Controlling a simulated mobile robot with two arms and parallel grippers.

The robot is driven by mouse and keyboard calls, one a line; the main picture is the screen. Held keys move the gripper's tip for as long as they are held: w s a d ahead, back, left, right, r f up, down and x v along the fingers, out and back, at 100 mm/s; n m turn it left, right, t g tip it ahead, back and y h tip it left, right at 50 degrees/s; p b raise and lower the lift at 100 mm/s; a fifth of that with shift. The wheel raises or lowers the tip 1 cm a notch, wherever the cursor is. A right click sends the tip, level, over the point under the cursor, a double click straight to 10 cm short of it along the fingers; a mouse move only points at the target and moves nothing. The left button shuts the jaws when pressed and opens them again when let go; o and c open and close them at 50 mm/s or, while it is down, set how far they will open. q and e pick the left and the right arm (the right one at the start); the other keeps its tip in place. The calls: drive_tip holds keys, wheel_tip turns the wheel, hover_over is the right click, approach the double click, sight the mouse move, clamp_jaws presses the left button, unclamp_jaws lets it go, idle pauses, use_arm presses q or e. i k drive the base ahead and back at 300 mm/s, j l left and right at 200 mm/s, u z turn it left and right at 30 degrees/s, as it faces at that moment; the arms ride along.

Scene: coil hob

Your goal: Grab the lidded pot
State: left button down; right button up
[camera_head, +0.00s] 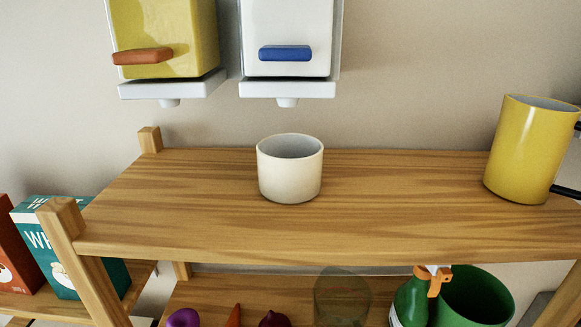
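I see no pot with a lid on it. A white, open-topped round vessel (289,172) stands upright in the middle of the wooden shelf's top board. A yellow cylinder-shaped vessel (527,152) stands at the right of the board and looks tilted in the picture. Its top looks open, with a grey inside. Two black pieces join its right side, one high and one low. They look like parts of a handle, cut off by the picture's right edge. Neither of my grippers is in view.
The wooden shelf's top board (400,215) is clear between the vessels and at the left. Two wall dispensers, yellow (160,25) and white (290,20), hang above. Boxes (65,245) stand lower left. A green bin (474,297) and a spray bottle (411,300) stand below.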

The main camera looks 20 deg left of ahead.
sight(289, 165)
drive_tip(key=k+l, duration=0.2)
drive_tip(key=k, duration=0.3)
drive_tip(key=k+l, duration=0.25)
drive_tip(key=k, duration=0.2)
drive_tip(key=k+l, duration=0.2)
drive_tip(key=k, duration=0.3)
